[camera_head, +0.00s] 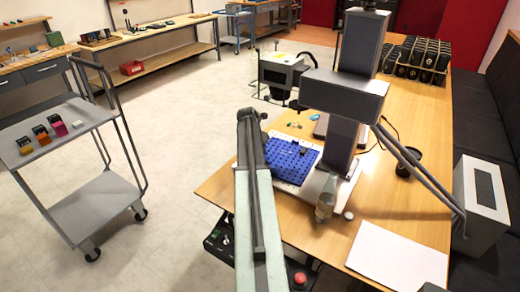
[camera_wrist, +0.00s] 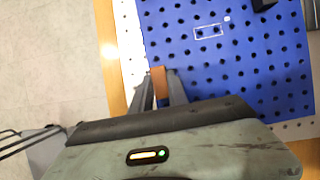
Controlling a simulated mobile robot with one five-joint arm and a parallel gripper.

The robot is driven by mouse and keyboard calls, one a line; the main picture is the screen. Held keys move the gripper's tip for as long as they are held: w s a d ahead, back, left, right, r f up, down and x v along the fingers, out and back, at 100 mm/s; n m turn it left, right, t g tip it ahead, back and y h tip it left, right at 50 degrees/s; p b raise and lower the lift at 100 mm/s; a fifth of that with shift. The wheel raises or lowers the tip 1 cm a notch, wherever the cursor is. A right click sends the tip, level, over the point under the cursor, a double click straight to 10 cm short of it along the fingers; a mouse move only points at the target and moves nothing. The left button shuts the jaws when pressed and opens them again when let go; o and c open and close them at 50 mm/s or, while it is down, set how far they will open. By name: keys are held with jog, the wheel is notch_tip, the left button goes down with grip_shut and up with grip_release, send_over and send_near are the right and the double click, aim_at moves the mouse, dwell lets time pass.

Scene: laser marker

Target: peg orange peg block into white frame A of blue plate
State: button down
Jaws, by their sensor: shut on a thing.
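My gripper (camera_wrist: 161,88) is shut on the orange peg block (camera_wrist: 158,82), which shows as a small orange-brown face between the fingers in the wrist view. They are over the left edge strip of the blue plate (camera_wrist: 215,75). The plate is perforated with rows of dark holes. A white frame (camera_wrist: 209,31) outlines holes up and to the right of my gripper, with a small white mark at its upper right; the letter is not readable. The block's pegs are hidden. In the head view the blue plate (camera_head: 283,162) lies on the table, partly behind my arm.
The laser marker's grey column (camera_head: 342,145) and head stand over the plate's right side. A dark block (camera_wrist: 262,4) sits on the plate. A clear bottle (camera_head: 325,203) stands near its front corner. A grey trolley (camera_head: 100,190) at left carries several small coloured blocks.

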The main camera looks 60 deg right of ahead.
jog(key=c, duration=1.2)
grip_release()
jog(key=p+v, duration=0.7)
jog(key=shift+a+r, duration=0.2)
jog(key=shift+r, duration=0.15)
